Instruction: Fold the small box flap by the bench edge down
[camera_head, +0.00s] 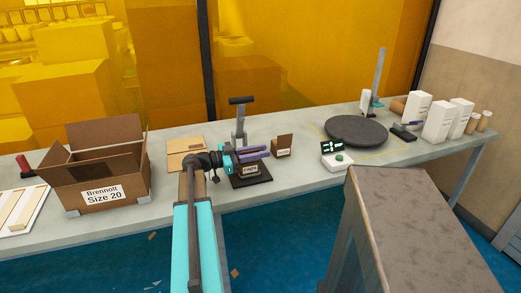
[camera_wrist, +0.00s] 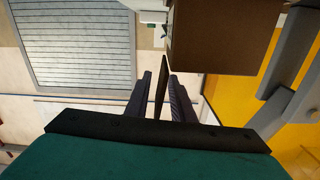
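My gripper (camera_head: 254,152) reaches over the bench from the left, its purple-grey fingers pointing right. In the wrist view its two fingers (camera_wrist: 162,95) stand a little apart. A thin brown cardboard panel (camera_wrist: 162,75) shows edge-on in the gap, close to the right finger; I cannot tell whether they touch. A small brown labelled box (camera_head: 250,169) sits on a dark plate below the fingers, its top partly hidden by them. Another small brown box (camera_head: 281,151) with a raised flap (camera_head: 286,140) stands just right of the fingertips. A brown box face (camera_wrist: 222,38) fills the wrist view's upper middle.
A stand with a black handle (camera_head: 240,101) rises behind the gripper. A large open box (camera_head: 70,190) is at left, flat cardboard (camera_head: 184,143) beside it. A small display unit (camera_head: 336,160) and dark turntable (camera_head: 356,131) are right. A grey-brown block (camera_head: 410,220) stands in front.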

